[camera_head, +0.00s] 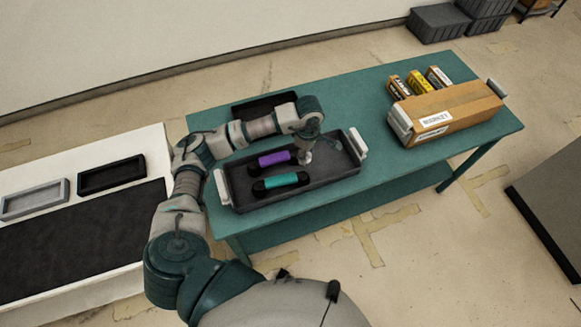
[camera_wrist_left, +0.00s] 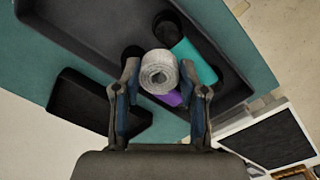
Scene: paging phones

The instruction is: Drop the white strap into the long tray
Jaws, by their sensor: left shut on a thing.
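The white strap, a rolled coil, shows between my left gripper's fingers (camera_wrist_left: 163,85) in the left wrist view (camera_wrist_left: 159,72). A small pale part of it shows in the head view (camera_head: 307,157). My left gripper (camera_head: 308,147) is shut on the strap, over the long dark tray (camera_head: 335,171) with white end handles. A purple cylinder (camera_head: 278,158) and a teal cylinder (camera_head: 281,181), both with black ends, lie in the tray's left part. I cannot tell whether the strap touches the tray floor. My right gripper is not in view.
A smaller black tray (camera_head: 243,110) sits behind the long tray, partly hidden by my left arm. A cardboard box (camera_head: 460,107) and several small cartons (camera_head: 419,82) stand at the teal table's right (camera_head: 376,131). A white table (camera_head: 150,147) with small trays is at left.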

